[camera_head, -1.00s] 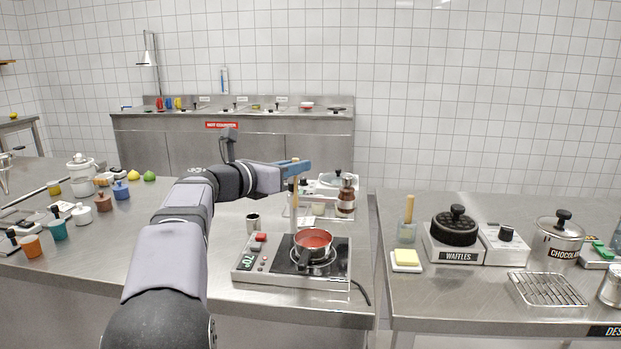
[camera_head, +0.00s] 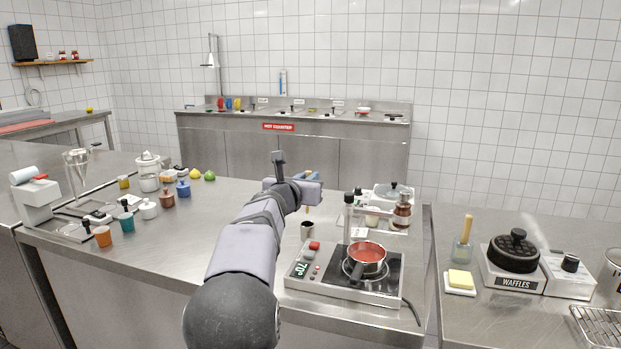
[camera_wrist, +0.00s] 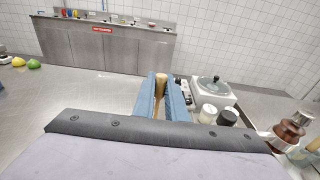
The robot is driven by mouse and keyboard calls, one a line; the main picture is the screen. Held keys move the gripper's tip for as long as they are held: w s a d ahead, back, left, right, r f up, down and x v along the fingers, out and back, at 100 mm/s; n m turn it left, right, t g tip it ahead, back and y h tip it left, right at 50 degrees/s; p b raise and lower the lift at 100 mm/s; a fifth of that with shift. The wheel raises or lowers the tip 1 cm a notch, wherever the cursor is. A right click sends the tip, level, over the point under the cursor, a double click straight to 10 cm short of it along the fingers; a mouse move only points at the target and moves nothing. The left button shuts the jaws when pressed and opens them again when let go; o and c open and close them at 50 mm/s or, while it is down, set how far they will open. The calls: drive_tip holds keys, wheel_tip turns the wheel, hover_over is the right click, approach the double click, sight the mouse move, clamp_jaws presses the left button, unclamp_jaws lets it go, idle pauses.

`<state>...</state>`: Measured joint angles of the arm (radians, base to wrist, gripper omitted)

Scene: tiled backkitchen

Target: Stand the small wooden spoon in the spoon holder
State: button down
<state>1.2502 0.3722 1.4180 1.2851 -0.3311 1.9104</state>
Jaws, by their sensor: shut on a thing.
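My gripper (camera_head: 308,177) is shut on the small wooden spoon, held roughly upright above the counter. In the wrist view the spoon's tan wooden end (camera_wrist: 160,86) shows between the two blue fingers of my gripper (camera_wrist: 160,95). Most of the spoon is hidden by the fingers and wrist. A small dark metal cup (camera_head: 307,229), which looks like the spoon holder, stands on the counter behind the hot plate's left corner. In the head view the gripper appears directly above this cup, apart from it. The cup is hidden in the wrist view.
A hot plate (camera_head: 300,278) with a red pan (camera_head: 368,255) stands in front of the cup. A rack with a brown-capped jar (camera_head: 402,212) and a white lidded appliance (camera_head: 392,192) are to the right. Several small pots stand left; the counter between is clear.

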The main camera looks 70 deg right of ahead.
drive_tip(key=shift+f, duration=0.2)
drive_tip(key=shift+f+b, duration=2.9)
drive_tip(key=shift+b, duration=0.15)
drive_tip(key=c, duration=1.2)
unclamp_jaws()
drive_tip(key=shift+r+p, duration=2.75)
drive_tip(key=shift+r, duration=0.25)
drive_tip(key=shift+w+f, duration=0.1)
